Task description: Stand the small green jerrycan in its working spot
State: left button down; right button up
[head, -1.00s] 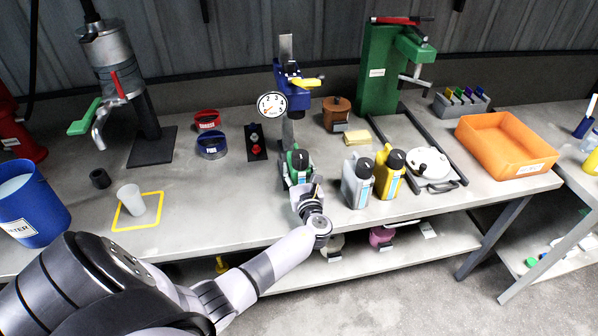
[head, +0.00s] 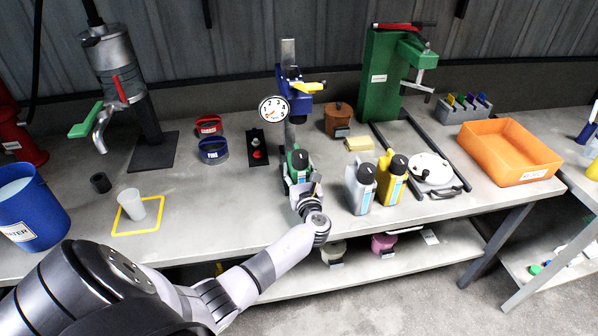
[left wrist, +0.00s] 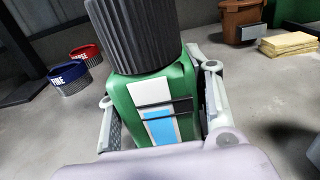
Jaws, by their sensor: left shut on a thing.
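The small green jerrycan (head: 297,161) with a dark ribbed cap stands upright, or nearly so, at the foot of the blue-headed disperser column (head: 289,95). My left gripper (head: 301,186) is shut on it from the front. In the left wrist view the fingers flank the green jerrycan (left wrist: 150,92), whose white and blue label faces the camera. Its underside is hidden, so I cannot tell whether it touches the surface below. My right gripper is not in view.
A grey jerrycan (head: 361,186) and a yellow jerrycan (head: 392,179) stand close to the right. A control box (head: 256,147) is left of the column. A white cup (head: 131,204) stands in a yellow outline. The bench front between cup and arm is clear.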

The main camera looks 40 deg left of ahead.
aim_at(302, 180)
pick_arm(q)
jog(key=shift+b+x, duration=0.65)
jog(key=shift+x, duration=0.95)
jog(key=c, duration=0.7)
grip_release()
jog(key=shift+s, duration=0.1)
jog(key=shift+s+d, duration=0.3)
jog(key=shift+d, duration=0.2)
jog(key=v, duration=1.1)
